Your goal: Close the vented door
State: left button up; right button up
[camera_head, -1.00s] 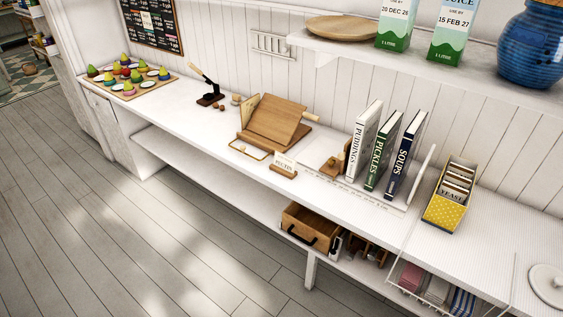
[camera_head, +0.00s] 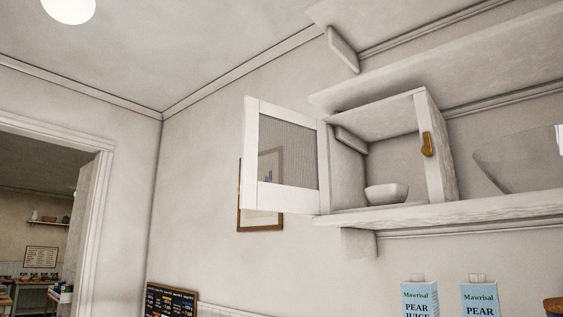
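The vented door (camera_head: 283,154) is a white frame with a fine mesh panel. It stands swung open to the left of a small white cupboard (camera_head: 435,150) on a high wall shelf. A white bowl (camera_head: 386,194) sits inside the open cupboard. A brass-coloured latch (camera_head: 427,144) is on the cupboard's right front post. Neither of my grippers shows in the head view.
The shelf (camera_head: 470,209) runs to the right, with a clear curved bowl (camera_head: 520,160) on it. Two pear juice cartons (camera_head: 420,298) (camera_head: 480,297) stand below. A framed picture (camera_head: 261,215) hangs behind the door. A doorway (camera_head: 45,200) is at the left.

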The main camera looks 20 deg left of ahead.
aim_at(255, 195)
jog(key=i+j+z, duration=0.1)
jog(key=z, duration=0.55)
jog(key=i+j+z, duration=0.15)
jog(key=j+z, duration=0.25)
jog(key=j, duration=0.3)
jog(key=j+z, duration=0.4)
jog(key=j, duration=0.3)
jog(key=j+z, duration=0.1)
jog(key=j, duration=1.25)
jog(key=j+z, duration=0.1)
jog(key=j, duration=1.25)
jog(key=k, duration=0.05)
